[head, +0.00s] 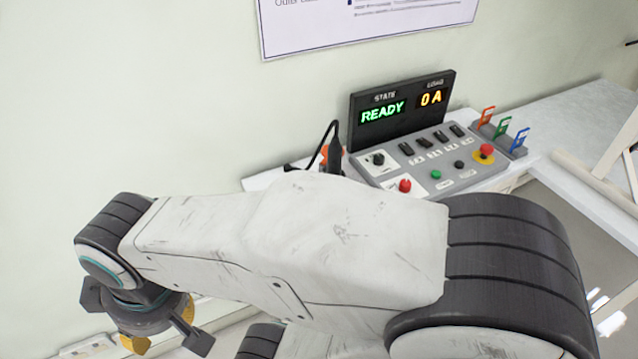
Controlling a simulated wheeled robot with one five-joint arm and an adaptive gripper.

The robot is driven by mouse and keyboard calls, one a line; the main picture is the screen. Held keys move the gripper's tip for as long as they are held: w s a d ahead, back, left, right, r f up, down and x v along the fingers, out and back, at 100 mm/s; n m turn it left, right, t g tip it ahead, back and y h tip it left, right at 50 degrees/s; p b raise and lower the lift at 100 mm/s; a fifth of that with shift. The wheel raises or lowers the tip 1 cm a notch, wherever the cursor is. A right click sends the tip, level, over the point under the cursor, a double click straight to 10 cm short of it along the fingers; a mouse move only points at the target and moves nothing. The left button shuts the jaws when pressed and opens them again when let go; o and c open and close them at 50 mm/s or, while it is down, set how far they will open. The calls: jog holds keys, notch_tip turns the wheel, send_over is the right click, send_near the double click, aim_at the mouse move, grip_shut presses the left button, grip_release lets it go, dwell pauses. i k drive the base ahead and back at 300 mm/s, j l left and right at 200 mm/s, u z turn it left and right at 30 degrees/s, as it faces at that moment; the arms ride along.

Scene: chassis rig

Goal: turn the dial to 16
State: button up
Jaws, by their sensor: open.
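The dial (378,159) is a small black knob on a white plate at the upper left of the grey control panel (468,183). Its pointer setting and any numbers around it are too small to read. The display (402,108) behind the panel reads READY in green and 0 A in orange. My gripper (148,322) hangs at the lower left, pointing down, open and apart from the panel. Its fingertips are partly hidden, and I see nothing held in it. My arm crosses the front of the view and comes close to the panel's lower edge.
A red knob (405,186), a green button (436,174), several black switches and a red mushroom button on yellow (486,152) share the panel. Orange, green and blue tags (503,126) stand right of it. A black cable and tool (333,150) stand at its left.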

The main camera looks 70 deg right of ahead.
aim_at(379, 158)
jog(key=z, duration=2.5)
jog(key=l, duration=0.1)
